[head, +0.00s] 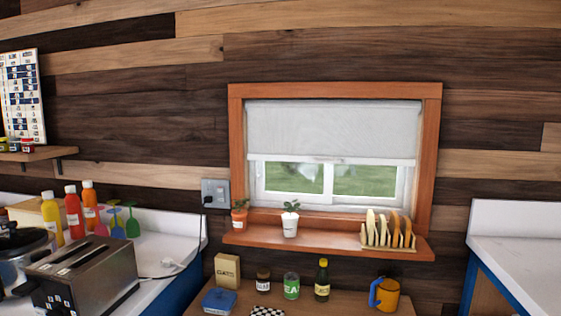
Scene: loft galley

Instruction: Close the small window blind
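The small window blind (333,130) is a white roller sheet in a wooden-framed window in the head view. It hangs down over a little more than the upper half of the opening. Its straight bottom edge lies across the window, and the glass pane (294,179) below it is uncovered, with green grass outside. The wooden window frame (237,150) surrounds it. Neither of my grippers shows in this view.
The window sill (330,243) holds two potted plants and a rack (388,232) of upright slices. Below, a wooden surface (345,306) carries jars, a bottle and an orange mug (388,294). A toaster (82,277) and bottles crowd the left counter; the right counter (515,256) looks clear.

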